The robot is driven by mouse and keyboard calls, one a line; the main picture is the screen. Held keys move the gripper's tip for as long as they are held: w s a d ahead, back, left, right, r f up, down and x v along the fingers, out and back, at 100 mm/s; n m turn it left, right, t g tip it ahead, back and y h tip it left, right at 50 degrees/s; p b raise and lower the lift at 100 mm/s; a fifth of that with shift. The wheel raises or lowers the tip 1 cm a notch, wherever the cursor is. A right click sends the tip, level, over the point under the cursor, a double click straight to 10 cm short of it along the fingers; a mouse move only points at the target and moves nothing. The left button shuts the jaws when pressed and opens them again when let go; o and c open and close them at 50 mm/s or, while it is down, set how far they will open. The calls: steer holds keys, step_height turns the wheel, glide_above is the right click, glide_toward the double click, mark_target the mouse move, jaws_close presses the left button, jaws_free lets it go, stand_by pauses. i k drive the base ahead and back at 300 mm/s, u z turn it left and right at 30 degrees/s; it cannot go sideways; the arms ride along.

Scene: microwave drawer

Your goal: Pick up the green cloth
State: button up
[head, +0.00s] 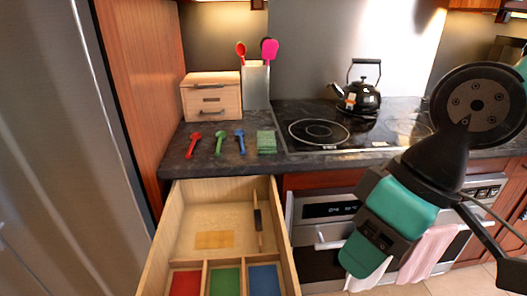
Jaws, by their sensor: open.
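The green cloth (266,143) is a small folded piece with faint stripes. It lies flat on the dark counter, to the right of a blue spoon and left of the cooktop. Nothing covers it. My gripper (508,258) shows at the lower right, dark with teal parts on the wrist, partly cut by the picture edge. It is open and appears empty. It is well to the right of the cloth and apart from it.
A red spoon (193,145), green spoon (220,143) and blue spoon (240,141) lie left of the cloth. Behind stand a small wooden drawer box (211,92) and a utensil holder (256,86). A kettle (361,98) sits on the cooktop (320,132). An open drawer (205,193) juts out below.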

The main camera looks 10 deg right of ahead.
mark_target(266, 143)
steer(key=u, duration=0.7)
steer(key=k, duration=0.1)
steer(key=z, duration=0.9)
steer(key=i, duration=0.95)
steer(key=u, duration=0.55)
